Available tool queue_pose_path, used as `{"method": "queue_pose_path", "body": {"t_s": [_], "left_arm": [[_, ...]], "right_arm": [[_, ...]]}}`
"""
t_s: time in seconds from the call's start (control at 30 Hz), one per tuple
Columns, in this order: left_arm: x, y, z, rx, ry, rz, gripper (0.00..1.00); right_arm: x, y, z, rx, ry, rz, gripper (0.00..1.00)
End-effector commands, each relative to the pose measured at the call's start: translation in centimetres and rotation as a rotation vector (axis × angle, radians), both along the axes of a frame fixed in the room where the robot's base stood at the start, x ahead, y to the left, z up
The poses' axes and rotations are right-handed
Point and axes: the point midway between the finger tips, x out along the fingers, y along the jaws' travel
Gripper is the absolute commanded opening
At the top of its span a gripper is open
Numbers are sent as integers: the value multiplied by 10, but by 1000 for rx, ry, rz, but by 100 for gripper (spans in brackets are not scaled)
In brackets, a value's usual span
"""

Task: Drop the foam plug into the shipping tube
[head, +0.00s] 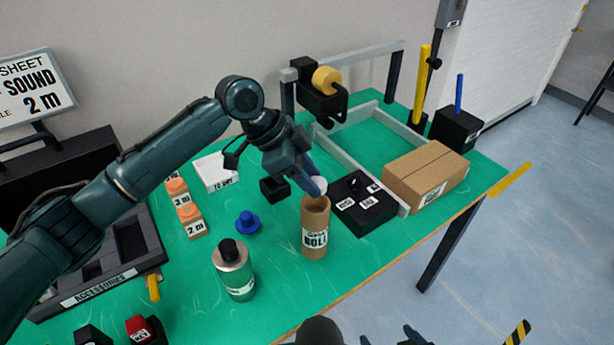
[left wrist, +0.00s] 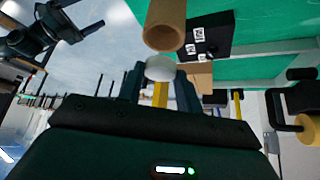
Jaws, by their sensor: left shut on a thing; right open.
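The foam plug is a small white piece (head: 319,186) at the fingertips of my left gripper (head: 312,180), which is shut on it. The shipping tube (head: 315,240) is a brown cardboard cylinder with a label, upright on the green table. Its open mouth faces up. The plug is at the mouth, slightly above it; I cannot tell if they touch. In the left wrist view the plug (left wrist: 160,68) sits just beyond the tube's round mouth (left wrist: 164,37), outside it. My right gripper (left wrist: 86,17) is open and empty, away from the tube; only dark tips show at the head view's bottom edge.
A black block with labels (head: 372,213) stands right of the tube, with a cardboard box (head: 425,172) beyond. A green-labelled bottle (head: 233,270) and a blue knobbed piece (head: 248,223) stand left. A grey-railed frame (head: 357,155) lies behind. The table's front edge is near.

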Motion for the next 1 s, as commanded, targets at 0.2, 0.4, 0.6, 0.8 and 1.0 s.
{"method": "queue_pose_path", "body": {"t_s": [0.2,0.4,0.6,0.8,1.0], "left_arm": [[0,0,0,0,0,0,13],[0,0,2,-1,1,1,13],[0,1,-3,-2,0,2,13],[0,0,-12,-3,2,3,13],[0,0,-22,-3,0,2,13]], "right_arm": [[-4,-1,-3,-3,10,2,76],[-6,-1,1,-4,13,3,76],[-7,-3,-1,-11,24,2,76],[-4,-3,-2,-11,17,1,76],[1,-4,1,-9,4,-2,76]]}}
